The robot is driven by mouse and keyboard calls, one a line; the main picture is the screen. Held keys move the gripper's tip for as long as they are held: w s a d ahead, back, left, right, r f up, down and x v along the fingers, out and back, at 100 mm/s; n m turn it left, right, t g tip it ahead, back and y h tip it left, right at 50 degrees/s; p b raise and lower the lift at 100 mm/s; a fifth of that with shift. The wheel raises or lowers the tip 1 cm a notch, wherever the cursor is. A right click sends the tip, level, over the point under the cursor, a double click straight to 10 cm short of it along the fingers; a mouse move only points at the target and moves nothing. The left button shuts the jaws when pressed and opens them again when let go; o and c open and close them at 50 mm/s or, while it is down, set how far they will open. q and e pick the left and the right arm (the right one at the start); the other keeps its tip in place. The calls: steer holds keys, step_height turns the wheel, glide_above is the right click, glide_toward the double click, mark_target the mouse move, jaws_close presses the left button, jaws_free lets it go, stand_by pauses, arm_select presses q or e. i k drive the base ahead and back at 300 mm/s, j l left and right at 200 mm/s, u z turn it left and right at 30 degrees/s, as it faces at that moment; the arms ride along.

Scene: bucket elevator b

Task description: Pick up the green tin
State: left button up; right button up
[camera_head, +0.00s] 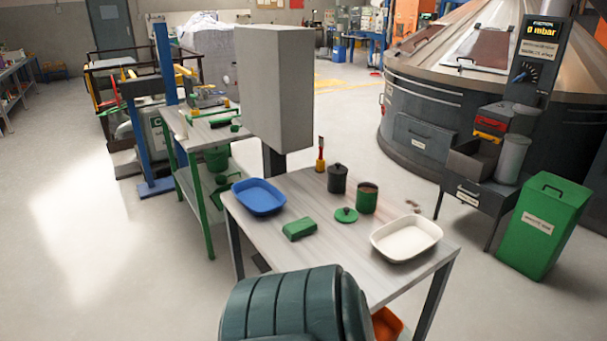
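A green tin (366,198) stands upright and open on the grey table (290,191), with brown contents showing at its top. A round green lid (346,215) lies flat on the table in front of it and to its left. A dark lidded jar (337,179) stands close behind it to the left. Neither of my grippers shows in the head view.
A blue tray (259,197) is at the table's left and a white tray (406,238) at its right. A green block-like item (299,229) lies between them. A red-and-yellow handled tool (320,155) stands at the back. A dark ribbed form (285,308) hides part of the table's front.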

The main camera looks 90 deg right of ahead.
mark_target(367, 198)
steer(key=i+l+z, duration=0.1)
steer(key=i+z, duration=0.7)
steer(key=i+j+z, duration=0.1)
steer(key=i+z, duration=0.3)
steer(key=i+l+z, duration=0.1)
steer(key=i+z, duration=0.15)
steer(key=z, duration=0.15)
steer(key=i+z, duration=0.25)
steer(key=z, duration=0.15)
steer(key=i+j+z, duration=0.1)
steer(key=i+z, duration=0.25)
steer(key=i+j+z, duration=0.1)
steer(key=z, duration=0.3)
steer(key=i+z, duration=0.25)
steer(key=z, duration=0.15)
steer(key=i+j+z, duration=0.2)
steer(key=z, duration=0.15)
steer(key=i+j+z, duration=0.2)
steer(key=z, duration=0.2)
steer(key=i, duration=0.1)
